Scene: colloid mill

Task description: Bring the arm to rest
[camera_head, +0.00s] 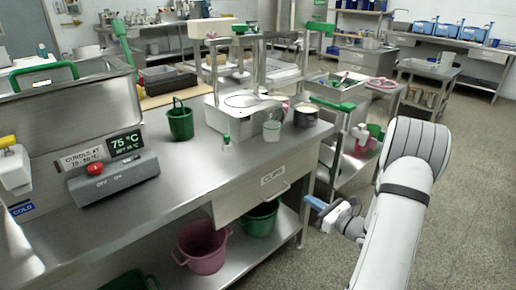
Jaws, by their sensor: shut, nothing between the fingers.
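My arm shows at the right of the head view as a thick white link with a dark band. My gripper (321,205) points left at its lower end, with blue fingers beside the corner of the steel workbench (195,170). The fingers are shut with nothing between them. They appear to be near the drawer marked CLIPS (265,190), and the exact gap to the bench leg cannot be told. Part of the wrist is hidden behind the arm link.
A pink tub (203,246) sits on the lower shelf. A side cart (352,150) stands behind my gripper. Open floor lies at right.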

